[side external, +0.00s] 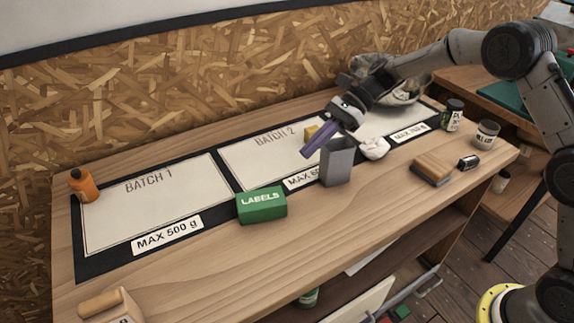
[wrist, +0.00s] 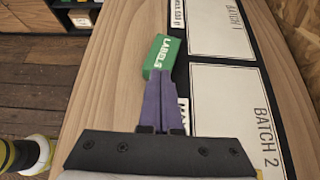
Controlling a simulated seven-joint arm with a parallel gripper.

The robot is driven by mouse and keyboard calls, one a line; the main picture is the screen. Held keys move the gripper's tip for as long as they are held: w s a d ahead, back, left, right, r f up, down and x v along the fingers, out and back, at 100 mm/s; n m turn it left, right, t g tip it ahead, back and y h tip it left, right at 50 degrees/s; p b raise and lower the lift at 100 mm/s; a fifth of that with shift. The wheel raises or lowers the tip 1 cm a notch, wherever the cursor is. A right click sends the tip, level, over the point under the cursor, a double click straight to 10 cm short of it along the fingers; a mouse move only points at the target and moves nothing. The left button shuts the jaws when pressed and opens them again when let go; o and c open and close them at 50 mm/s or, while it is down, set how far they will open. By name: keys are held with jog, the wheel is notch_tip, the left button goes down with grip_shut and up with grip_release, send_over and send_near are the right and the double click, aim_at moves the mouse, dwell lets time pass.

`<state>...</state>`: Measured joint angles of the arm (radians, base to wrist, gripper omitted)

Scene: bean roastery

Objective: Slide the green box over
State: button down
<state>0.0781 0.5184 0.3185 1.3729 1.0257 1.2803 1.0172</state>
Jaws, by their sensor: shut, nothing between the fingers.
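The green box marked LABELS (side external: 262,206) sits at the front edge of the mat, between the Batch 1 and Batch 2 panels. My gripper (side external: 307,153) is shut and empty, its purple fingers tilted down over the Batch 2 panel, up and to the right of the box in the side view. In the wrist view the green box (wrist: 160,55) lies just beyond the shut fingertips (wrist: 160,76), which cover part of its near end. The side view shows a gap between fingers and box.
A grey upright container (side external: 337,165) stands close below my gripper, with a yellow block (side external: 311,132) behind. A white crumpled item (side external: 375,149), a brush-like block (side external: 432,169) and jars (side external: 452,114) are at right. An orange bottle (side external: 83,185) stands far left. The Batch 1 panel (side external: 150,207) is largely clear.

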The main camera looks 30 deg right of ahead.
jog(key=h, duration=1.1)
send_over(234, 225)
jog(key=w+d, duration=0.1)
jog(key=w, duration=0.2)
jog(key=s+a+f, duration=0.2)
jog(key=s+a, duration=0.1)
jog(key=a, duration=0.2)
jog(key=shift+n, duration=0.3)
notch_tip(234, 225, down, 9)
jog(key=shift+s+f, duration=0.1)
jog(key=shift+f, duration=0.1)
jog(key=d, duration=0.2)
jog(key=shift+d+r, duration=0.1)
jog(key=shift+d, duration=0.9)
